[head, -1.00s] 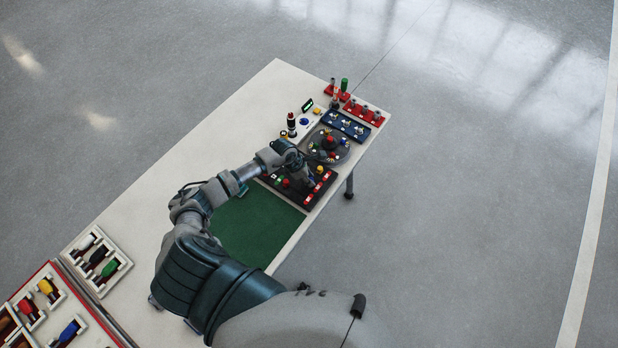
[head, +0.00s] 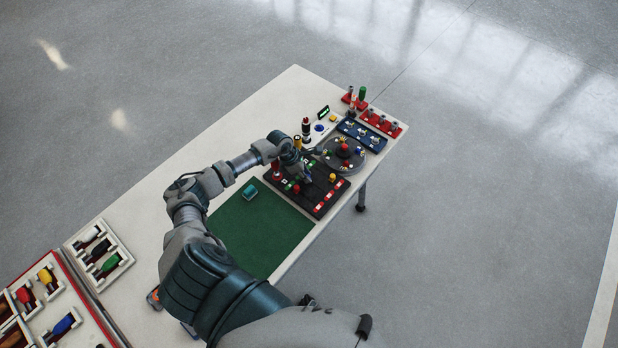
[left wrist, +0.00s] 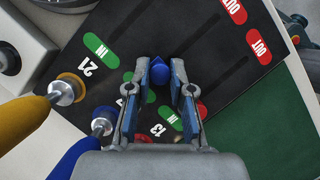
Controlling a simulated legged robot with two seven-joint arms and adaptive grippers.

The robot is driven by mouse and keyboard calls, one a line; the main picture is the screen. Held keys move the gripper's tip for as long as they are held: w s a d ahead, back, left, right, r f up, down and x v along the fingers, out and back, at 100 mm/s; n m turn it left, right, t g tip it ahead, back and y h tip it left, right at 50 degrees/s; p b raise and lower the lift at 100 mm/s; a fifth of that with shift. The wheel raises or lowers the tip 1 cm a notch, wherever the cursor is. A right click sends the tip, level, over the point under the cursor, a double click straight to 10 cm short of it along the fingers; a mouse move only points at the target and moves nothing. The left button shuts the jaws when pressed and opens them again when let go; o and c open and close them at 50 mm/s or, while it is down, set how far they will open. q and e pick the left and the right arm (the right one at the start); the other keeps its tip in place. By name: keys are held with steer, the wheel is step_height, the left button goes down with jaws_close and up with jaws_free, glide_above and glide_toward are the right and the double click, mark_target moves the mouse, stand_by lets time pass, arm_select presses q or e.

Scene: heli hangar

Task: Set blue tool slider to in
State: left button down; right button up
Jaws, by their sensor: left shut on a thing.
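The black slider panel (head: 318,194) lies on the table, with green IN labels at one side and red OUT labels at the other. It also shows in the left wrist view (left wrist: 205,60). My left gripper (head: 303,178) is over the panel. In the left wrist view my left gripper's fingers (left wrist: 164,66) are closed around the blue slider knob (left wrist: 154,66). The knob is near the IN end of the middle slot, close to a green label (left wrist: 128,77) partly hidden by a finger. A red knob (left wrist: 201,108) is beside the right finger. My right gripper is not in view.
A yellow handle (left wrist: 24,118) and a blue handle (left wrist: 82,158) stand close to the gripper's left. A green mat (head: 255,232) with a teal block (head: 249,191) lies beside the panel. A round dial plate (head: 343,155) stands behind it.

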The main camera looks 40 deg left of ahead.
arm_select(q)
steer(key=c, duration=1)
jaws_free()
steer(key=shift+a+r, duration=0.1)
steer(key=shift+a, duration=0.1)
steer(key=shift+c, duration=0.2)
steer(key=shift+a, duration=0.15)
steer(key=shift+a, duration=0.15)
steer(key=shift+v, duration=5.75)
steer(key=shift+s, duration=0.1)
